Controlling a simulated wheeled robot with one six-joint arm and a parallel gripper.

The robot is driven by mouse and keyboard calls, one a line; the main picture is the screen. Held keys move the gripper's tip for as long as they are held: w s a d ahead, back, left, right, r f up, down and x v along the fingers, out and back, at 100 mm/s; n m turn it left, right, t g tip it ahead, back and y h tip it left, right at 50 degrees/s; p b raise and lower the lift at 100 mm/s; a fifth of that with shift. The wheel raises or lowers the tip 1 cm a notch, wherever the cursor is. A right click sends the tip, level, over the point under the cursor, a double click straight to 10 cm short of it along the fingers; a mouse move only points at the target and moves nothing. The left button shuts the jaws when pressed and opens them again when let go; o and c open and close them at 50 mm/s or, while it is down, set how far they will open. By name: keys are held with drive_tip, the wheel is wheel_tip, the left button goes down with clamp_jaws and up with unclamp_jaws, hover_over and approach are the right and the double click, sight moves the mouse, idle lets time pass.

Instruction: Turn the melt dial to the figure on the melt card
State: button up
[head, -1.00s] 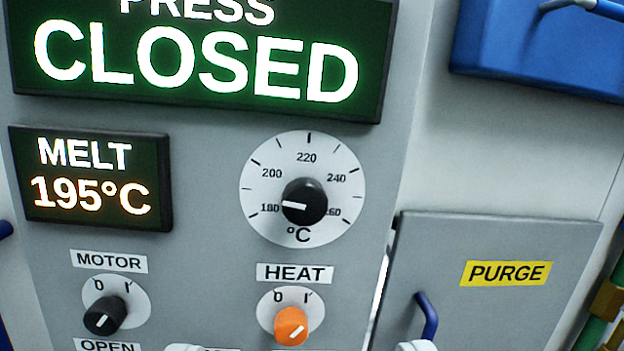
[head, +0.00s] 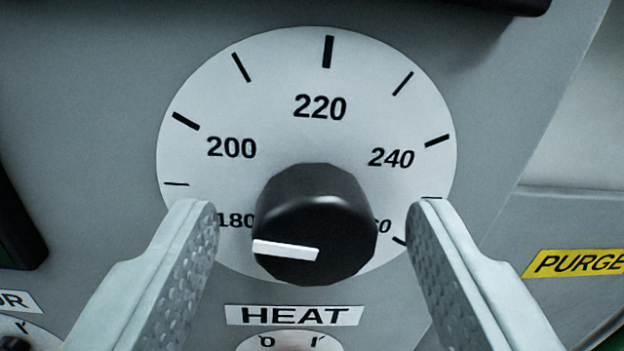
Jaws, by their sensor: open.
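The melt dial is a black knob (head: 325,205) with a white pointer line (head: 285,250) on a round white scale plate (head: 280,75). The scale reads 180, 200, 220, 240 and a partly hidden 260. The pointer aims left, a little below the 180 figure. My gripper (head: 312,222) is open, one finger on each side of the knob, with a gap on both sides. The fingers cover parts of the plate's lower left and right edges. No melt card is in view.
Below the dial is a HEAT label (head: 294,316) above another switch plate (head: 290,342). A PURGE label (head: 580,263) is on a grey panel at the right. Part of the motor switch (head: 15,343) shows at lower left. Dark display edges show at left and top right.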

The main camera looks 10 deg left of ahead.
drive_tip(key=shift+w+a, duration=0.1)
drive_tip(key=shift+w, duration=0.3)
drive_tip(key=c, duration=1)
